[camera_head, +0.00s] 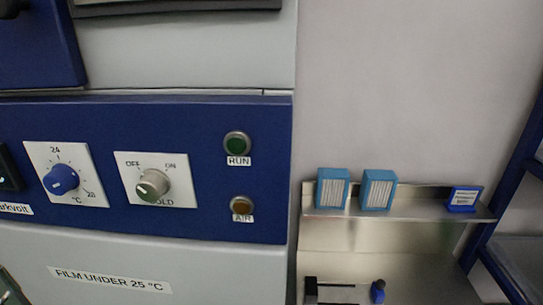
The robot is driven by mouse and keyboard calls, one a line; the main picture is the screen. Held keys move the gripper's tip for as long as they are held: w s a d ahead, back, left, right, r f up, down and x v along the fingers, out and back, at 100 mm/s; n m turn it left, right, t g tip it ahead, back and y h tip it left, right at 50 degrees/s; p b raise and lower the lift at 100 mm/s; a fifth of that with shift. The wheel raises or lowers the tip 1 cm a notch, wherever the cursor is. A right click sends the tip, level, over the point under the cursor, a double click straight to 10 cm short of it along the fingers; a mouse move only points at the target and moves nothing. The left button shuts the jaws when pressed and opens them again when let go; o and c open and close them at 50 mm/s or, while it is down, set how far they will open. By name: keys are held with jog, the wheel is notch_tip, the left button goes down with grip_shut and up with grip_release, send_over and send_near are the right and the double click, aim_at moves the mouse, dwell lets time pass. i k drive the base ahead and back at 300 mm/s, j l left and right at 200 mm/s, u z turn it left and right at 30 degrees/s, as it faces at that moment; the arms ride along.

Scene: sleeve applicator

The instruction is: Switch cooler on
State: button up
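The blue control panel (200,125) on the grey machine fills the left of the view. On it, a white plate (183,166) carries a grey rotary knob (152,186), with OFF marked at upper left and ON at upper right. A word below, ending in "OLD", is partly hidden by the knob. I cannot clearly tell which mark the knob points to. To its left is a blue knob (61,179) on a °C dial marked 24 and 28. My gripper is not in view.
A green RUN button or lamp (237,144) and an amber AIR one (241,206) sit right of the knobs. A metal shelf (410,212) with two blue boxes (378,190) and a small blue sign (463,198) stands against the right wall.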

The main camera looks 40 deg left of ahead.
aim_at(154, 184)
jog(key=u, duration=2.7)
